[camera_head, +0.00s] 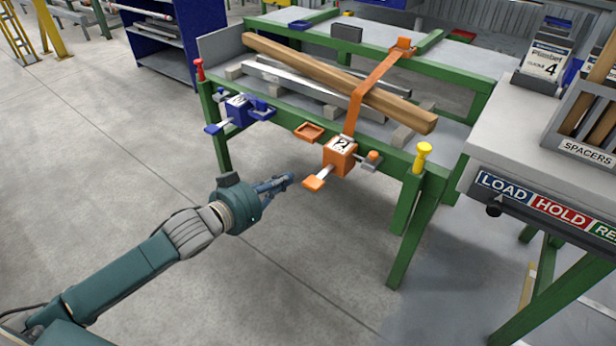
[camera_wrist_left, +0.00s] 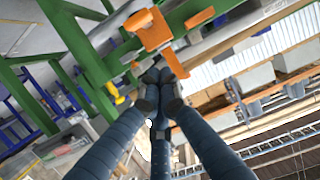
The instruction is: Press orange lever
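The orange lever (camera_head: 317,181) has a flat orange paddle on a pale shaft. It sticks out from the orange block marked 2 (camera_head: 340,157), fixed to the green front rail. My left gripper (camera_head: 289,179) is left of the paddle in the head view, with a small gap seen between them. Its fingers are drawn together with nothing seen between them. In the left wrist view the fingertips (camera_wrist_left: 160,88) converge below an orange block (camera_wrist_left: 154,34); which orange piece there is the lever paddle is unclear. My right gripper is not in view.
A blue lever unit (camera_head: 238,110) is left on the same green rail (camera_head: 290,118). An orange strap (camera_head: 366,92) crosses the wooden beam (camera_head: 330,80). A yellow knob (camera_head: 422,157) and a grey bench (camera_head: 520,135) are to the right. The floor in front is clear.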

